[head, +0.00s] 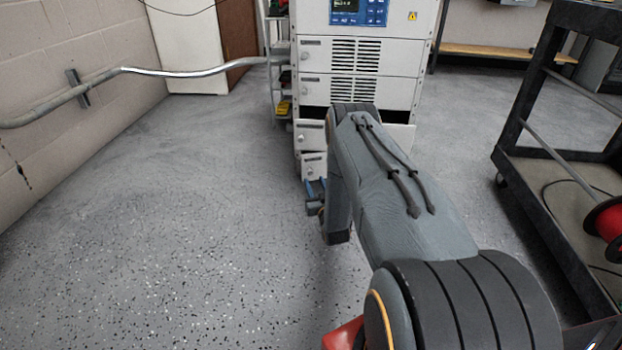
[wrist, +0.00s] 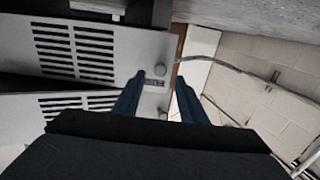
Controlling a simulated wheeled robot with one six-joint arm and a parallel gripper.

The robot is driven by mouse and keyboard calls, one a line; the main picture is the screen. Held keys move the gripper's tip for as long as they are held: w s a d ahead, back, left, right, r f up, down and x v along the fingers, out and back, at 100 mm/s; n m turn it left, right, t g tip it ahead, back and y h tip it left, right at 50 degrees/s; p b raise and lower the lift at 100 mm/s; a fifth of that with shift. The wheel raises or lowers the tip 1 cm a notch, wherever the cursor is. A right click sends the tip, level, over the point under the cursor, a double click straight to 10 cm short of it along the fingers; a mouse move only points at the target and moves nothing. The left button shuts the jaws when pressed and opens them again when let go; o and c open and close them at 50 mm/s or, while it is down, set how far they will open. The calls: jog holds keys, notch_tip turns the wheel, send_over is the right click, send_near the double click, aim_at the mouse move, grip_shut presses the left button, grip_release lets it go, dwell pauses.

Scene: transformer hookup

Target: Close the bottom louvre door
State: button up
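The bottom louvre door (head: 314,167) is the lowest door on the white cabinet (head: 368,15). In the head view it stands ajar, its front edge out from the cabinet, and my arm hides most of it. The wrist view is upside down, so this door (wrist: 95,50) is the upper slatted panel there, with a round knob (wrist: 160,69) and a small label near its edge. My gripper (head: 316,188) is low in front of the door's left edge. In the wrist view its two blue fingers (wrist: 158,80) are apart, with the knob and label between them in the picture. Contact cannot be told.
The louvre door above (head: 311,133) also stands ajar, with a dark opening behind it. The two upper louvre doors (head: 345,55) look shut. A black cart (head: 540,155) with a red reel stands at right. A pipe (head: 190,73) runs along the left wall. The floor at left is clear.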

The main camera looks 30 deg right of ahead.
aim_at(311, 173)
jog(key=b+x, duration=0.2)
jog(key=x, duration=0.3)
jog(key=shift+w+d, duration=0.1)
jog(key=shift+w, duration=0.25)
jog(key=shift+c, duration=0.2)
grip_shut()
